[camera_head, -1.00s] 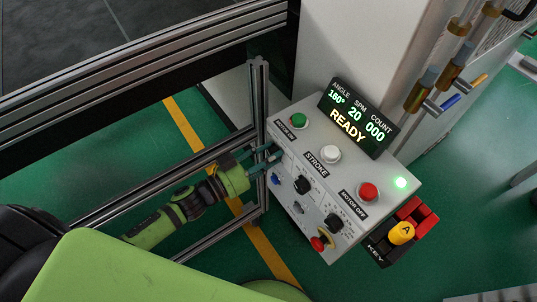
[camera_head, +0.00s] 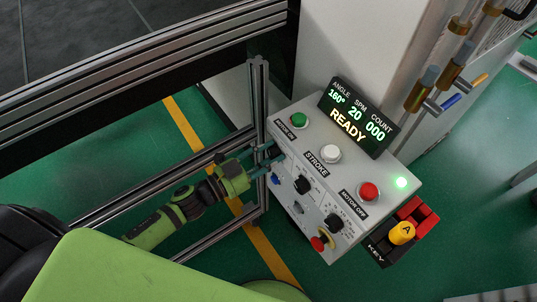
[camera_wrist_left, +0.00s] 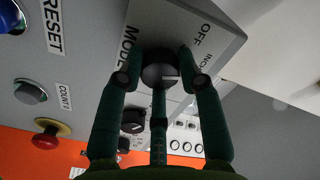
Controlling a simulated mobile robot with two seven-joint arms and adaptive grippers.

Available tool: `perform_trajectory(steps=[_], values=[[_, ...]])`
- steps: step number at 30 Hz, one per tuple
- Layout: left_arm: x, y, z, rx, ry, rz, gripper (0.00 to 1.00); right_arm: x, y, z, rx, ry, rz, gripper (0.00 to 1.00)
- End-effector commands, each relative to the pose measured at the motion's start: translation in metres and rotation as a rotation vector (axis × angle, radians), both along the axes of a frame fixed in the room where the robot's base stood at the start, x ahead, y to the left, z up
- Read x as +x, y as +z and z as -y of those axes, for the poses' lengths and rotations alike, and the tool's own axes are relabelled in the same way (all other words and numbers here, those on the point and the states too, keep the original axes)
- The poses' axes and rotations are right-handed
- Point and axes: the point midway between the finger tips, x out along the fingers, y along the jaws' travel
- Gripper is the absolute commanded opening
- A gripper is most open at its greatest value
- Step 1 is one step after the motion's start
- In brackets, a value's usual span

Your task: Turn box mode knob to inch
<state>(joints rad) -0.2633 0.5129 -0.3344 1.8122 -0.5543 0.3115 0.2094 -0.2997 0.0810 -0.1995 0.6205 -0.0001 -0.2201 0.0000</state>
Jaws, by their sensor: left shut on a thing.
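The control box (camera_head: 310,150) is light grey, with a lit display (camera_head: 355,118) reading READY. In the left wrist view, the black mode knob (camera_wrist_left: 160,73) sits on a grey face beside the word MODE. The labels OFF and a partly cut-off INCH stand to its upper right. A pale mark shows on the knob's right part. My left gripper (camera_wrist_left: 160,80) is shut on this knob, with dark green fingers around it. In the head view, my left gripper (camera_head: 272,160) reaches the box's left side, and the knob is hidden there.
The box top has green, white (camera_head: 330,154) and red (camera_head: 368,191) buttons. Its front has black selectors (camera_head: 303,185) and a red emergency button (camera_head: 318,243). Metal frame rails (camera_head: 258,130) run close beside my left arm.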

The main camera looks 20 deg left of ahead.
Motion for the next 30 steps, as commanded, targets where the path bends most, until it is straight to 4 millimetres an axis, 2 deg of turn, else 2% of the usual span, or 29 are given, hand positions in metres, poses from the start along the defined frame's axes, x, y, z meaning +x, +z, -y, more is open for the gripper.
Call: perform_trajectory(steps=[9,10,11,12,23,26,30], values=[[0.000,0.000,0.000,0.000,0.001,-0.001,0.04,0.000,0.000,-0.001,0.001,0.000,0.000,0.00],[0.000,0.000,0.000,0.000,0.001,-0.001,0.45,0.000,0.000,-0.001,0.001,0.000,0.000,0.00],[0.000,0.000,0.000,0.000,0.001,-0.001,0.57,0.000,0.000,-0.001,0.001,0.000,0.000,0.00],[0.000,0.000,0.000,0.000,0.001,-0.001,0.60,0.000,0.000,-0.001,0.002,0.000,0.000,0.00],[-0.002,0.000,-0.002,0.000,0.001,-0.001,0.60,-0.001,0.000,-0.001,0.002,0.000,-0.002,0.00],[-0.010,-0.001,-0.008,-0.001,0.001,-0.004,0.60,-0.001,0.000,-0.001,0.002,0.000,-0.001,0.00],[-0.031,-0.002,-0.023,0.001,0.000,-0.006,0.60,-0.001,0.000,-0.001,0.002,0.000,-0.001,0.00]])
